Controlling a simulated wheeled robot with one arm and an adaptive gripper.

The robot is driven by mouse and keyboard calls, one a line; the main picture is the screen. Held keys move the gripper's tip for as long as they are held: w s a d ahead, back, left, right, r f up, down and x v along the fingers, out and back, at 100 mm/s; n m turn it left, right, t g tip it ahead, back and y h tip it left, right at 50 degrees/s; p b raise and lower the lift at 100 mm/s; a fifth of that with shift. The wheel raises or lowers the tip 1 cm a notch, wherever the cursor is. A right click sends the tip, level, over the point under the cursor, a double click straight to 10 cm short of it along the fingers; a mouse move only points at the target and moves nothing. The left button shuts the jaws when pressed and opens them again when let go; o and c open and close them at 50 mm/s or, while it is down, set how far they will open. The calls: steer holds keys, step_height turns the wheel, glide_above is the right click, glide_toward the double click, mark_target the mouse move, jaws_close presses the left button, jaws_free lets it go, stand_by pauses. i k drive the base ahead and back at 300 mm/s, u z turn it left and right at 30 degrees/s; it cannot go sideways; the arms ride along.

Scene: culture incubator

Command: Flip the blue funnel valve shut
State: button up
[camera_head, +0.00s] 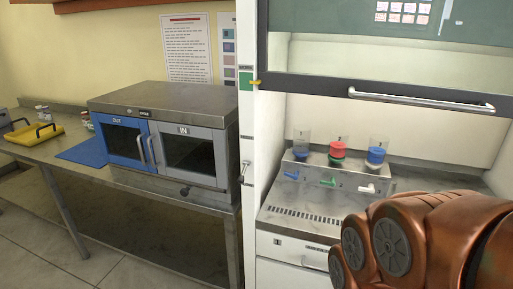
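Three funnels stand in a row on a metal manifold (300,166) inside the hood. The right funnel (376,156) is blue with a clear top, and a white valve lever (368,188) sits below it on the manifold front. The middle funnel (337,150) is red over green, with a green lever (328,182). The left funnel (301,143) is clear with a blue base, with a blue lever (291,175). The levers look roughly sideways; whether each is open or shut is too small to tell. My copper arm fills the lower right; my gripper is not in view.
The hood's raised sash with its handle (420,100) hangs above the funnels. A slotted work surface (303,217) lies before the manifold, clear at the left. A pass-through box (165,92) with a blue door stands on the left bench, beside a yellow tray (33,134).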

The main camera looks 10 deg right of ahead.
mark_target(295, 176)
steer(key=u, duration=0.3)
steer(key=i, duration=0.55)
steer(key=u, duration=1.1)
